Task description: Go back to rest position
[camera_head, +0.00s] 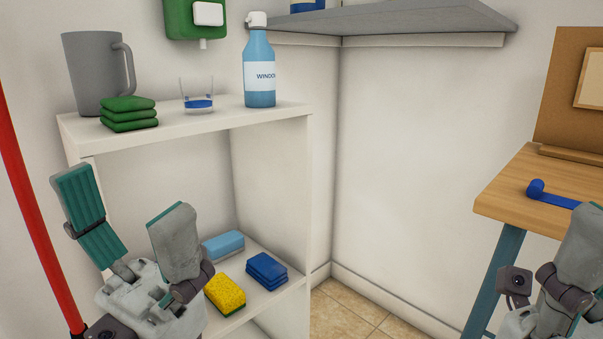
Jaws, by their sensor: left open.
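My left gripper (122,198) is at the lower left in the head view, in front of the white shelf unit (205,122). Its two green-and-grey fingers point up and stand wide apart, with nothing between them. It overlaps the shelf in the picture but I see no contact with any item. My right gripper (575,265) is at the lower right edge, in front of the wooden table. It is partly cut off by the frame, and I cannot make out the gap between its fingers.
A grey pitcher (95,75), green cloths (129,113), a glass (198,98) and a blue bottle (259,70) stand on top. Sponges (225,293) and blue cloths (266,271) lie below. A red pole (35,215) is at left. Tiled floor (345,312) shows between shelf and table (510,190).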

